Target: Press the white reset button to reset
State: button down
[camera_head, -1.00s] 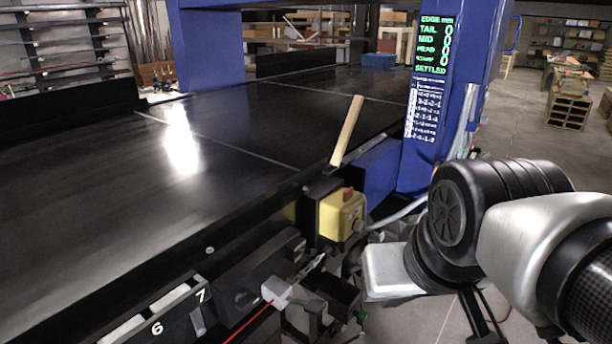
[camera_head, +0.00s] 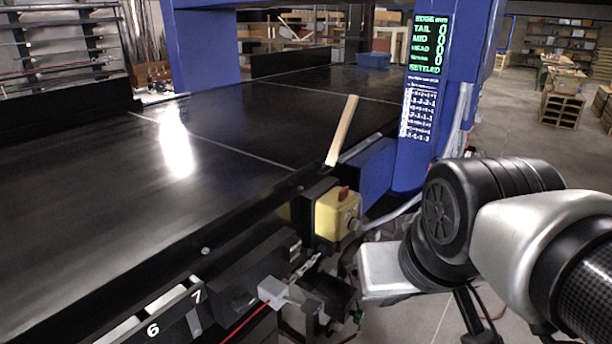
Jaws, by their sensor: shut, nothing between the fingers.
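A yellow control box (camera_head: 329,219) is mounted at the conveyor's near right edge. It has a red part (camera_head: 343,193) on top and a small round greyish knob (camera_head: 354,224) on its right side. I cannot tell whether this knob is the white reset button; no clearly white button shows. My arm (camera_head: 445,215) comes in from the right, with its dark joint to the right of the box and apart from it in the picture. The fingers of my gripper cannot be made out among the dark parts below the box.
A black conveyor (camera_head: 90,220) fills the left. A blue post (camera_head: 413,163) carries a green-lettered display (camera_head: 426,45) reading SETTLED. A wooden stick (camera_head: 342,130) leans at the belt edge. A pale block with a red cable (camera_head: 271,291) sits below the box.

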aim_at(354, 224)
jog(key=j, duration=0.3)
jog(key=i+j, duration=0.1)
jog(key=j, duration=0.25)
jog(key=z, duration=1.8)
